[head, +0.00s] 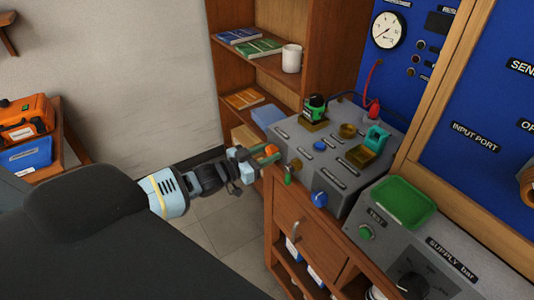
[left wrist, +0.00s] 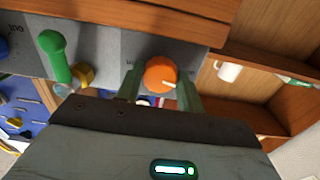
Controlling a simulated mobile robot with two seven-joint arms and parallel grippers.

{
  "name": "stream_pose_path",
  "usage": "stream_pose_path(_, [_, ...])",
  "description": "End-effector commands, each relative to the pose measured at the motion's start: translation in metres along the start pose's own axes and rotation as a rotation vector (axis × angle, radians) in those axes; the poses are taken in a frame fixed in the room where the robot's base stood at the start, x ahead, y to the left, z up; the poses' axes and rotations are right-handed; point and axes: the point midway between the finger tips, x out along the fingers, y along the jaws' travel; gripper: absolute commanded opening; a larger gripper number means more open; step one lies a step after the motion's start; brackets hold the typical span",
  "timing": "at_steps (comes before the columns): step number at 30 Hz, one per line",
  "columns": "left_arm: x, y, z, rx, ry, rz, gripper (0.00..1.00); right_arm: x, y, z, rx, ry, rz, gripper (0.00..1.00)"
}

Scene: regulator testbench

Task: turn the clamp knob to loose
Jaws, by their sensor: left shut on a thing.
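In the head view the orange knob (head: 271,150) shows at the left front edge of the grey testbench (head: 340,195). My left gripper (head: 257,158) is at this knob, coming from the left. In the left wrist view its two greenish fingers (left wrist: 160,90) stand on either side of the knob and are shut on it. The lettering by the knob is too blurred to read. My right gripper is not in view.
A green-handled lever (head: 289,172) and a blue knob (head: 319,199) sit close to the right of the clamp knob. A wooden shelf with a white mug (head: 291,58) stands behind. A green tray (head: 402,203) lies at the right. Open floor lies below my left arm.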

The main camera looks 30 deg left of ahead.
Motion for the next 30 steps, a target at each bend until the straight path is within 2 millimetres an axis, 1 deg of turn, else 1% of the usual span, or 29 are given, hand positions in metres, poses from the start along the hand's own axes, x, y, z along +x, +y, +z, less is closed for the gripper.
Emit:
stream_pose_path(6, [-0.0002, -0.0002, 0.0008, -0.135, -0.001, 0.000, 0.15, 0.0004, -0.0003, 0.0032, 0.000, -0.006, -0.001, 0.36])
stream_pose_path(12, [-0.0002, -0.0001, 0.0007, -0.209, -0.001, 0.000, 0.15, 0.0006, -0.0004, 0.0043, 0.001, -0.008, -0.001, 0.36])
stream_pose_path(19, [-0.0002, 0.0000, 0.0005, -0.241, -0.001, 0.000, 0.15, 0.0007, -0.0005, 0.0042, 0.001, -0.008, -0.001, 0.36])
stream_pose_path(30, [-0.0001, 0.0000, 0.0002, -0.245, 0.000, 0.000, 0.15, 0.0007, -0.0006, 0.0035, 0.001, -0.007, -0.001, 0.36])
